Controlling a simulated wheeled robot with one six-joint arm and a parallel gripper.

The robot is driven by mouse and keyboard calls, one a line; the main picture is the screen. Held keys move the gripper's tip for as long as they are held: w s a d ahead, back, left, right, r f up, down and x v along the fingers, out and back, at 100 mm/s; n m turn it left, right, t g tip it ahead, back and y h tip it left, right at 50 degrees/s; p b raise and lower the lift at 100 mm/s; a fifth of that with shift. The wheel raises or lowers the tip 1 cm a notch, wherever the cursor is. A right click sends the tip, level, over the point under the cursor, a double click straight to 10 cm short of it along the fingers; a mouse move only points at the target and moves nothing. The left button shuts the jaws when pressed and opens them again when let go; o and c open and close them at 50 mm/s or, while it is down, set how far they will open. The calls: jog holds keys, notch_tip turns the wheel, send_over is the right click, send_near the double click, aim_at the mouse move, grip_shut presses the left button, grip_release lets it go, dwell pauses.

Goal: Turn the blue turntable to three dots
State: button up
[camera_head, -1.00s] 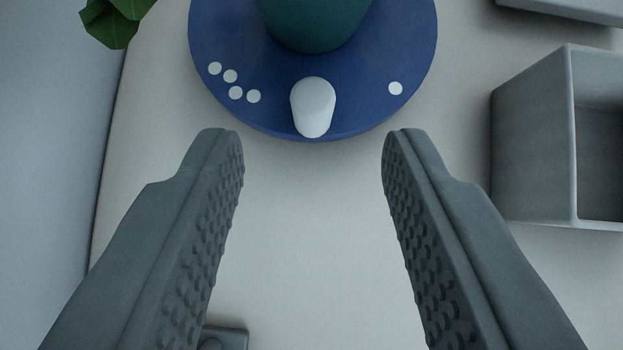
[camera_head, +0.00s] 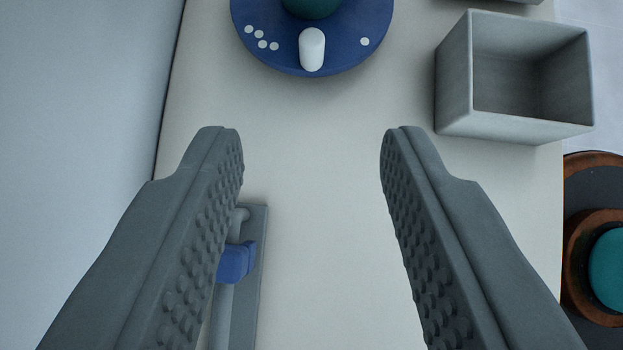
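The blue turntable (camera_head: 338,55) lies on the pale table at the top of the picture, cut off by the upper edge. A white peg-like knob (camera_head: 312,49) sits at its near rim. A group of several white dots (camera_head: 262,39) is left of the knob, and a single white dot (camera_head: 365,41) is right of it. A dark green pot (camera_head: 311,8) stands on the turntable, mostly out of view. My gripper (camera_head: 311,135) is open and empty, its fingers wide apart, nearer than the turntable and clear of the knob.
A grey open box (camera_head: 455,85) stands at the right. A grey fixture (camera_head: 250,300) with a blue slider (camera_head: 236,262) lies partly behind my left finger. A teal round object (camera_head: 607,270) in a brown ring is at the right edge. The table middle is clear.

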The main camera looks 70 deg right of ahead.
jog(key=c, duration=0.7)
jog(key=shift+s+d, duration=0.15)
jog(key=shift+d, duration=0.15)
grip_shut()
jog(key=s+d+f+m+t+y, duration=0.2)
jog(key=s+d+f+y, duration=0.15)
jog(key=s+d, duration=0.35)
send_near(324, 57)
jog(key=shift+m+t+y, duration=0.25)
jog(key=shift+m+t, duration=0.05)
jog(key=s+d+f, duration=0.2)
jog(key=f, duration=0.1)
jog(key=shift+s+d+f, duration=0.2)
jog(key=shift+d, duration=0.1)
jog(key=w, duration=0.3)
jog(key=shift+a+f, duration=0.1)
jog(key=shift+f, duration=0.05)
jog(key=shift+w, duration=0.6)
jog(key=shift+w+a+m, duration=0.3)
jog(key=shift+a+m, duration=0.05)
jog(key=shift+m, duration=0.15)
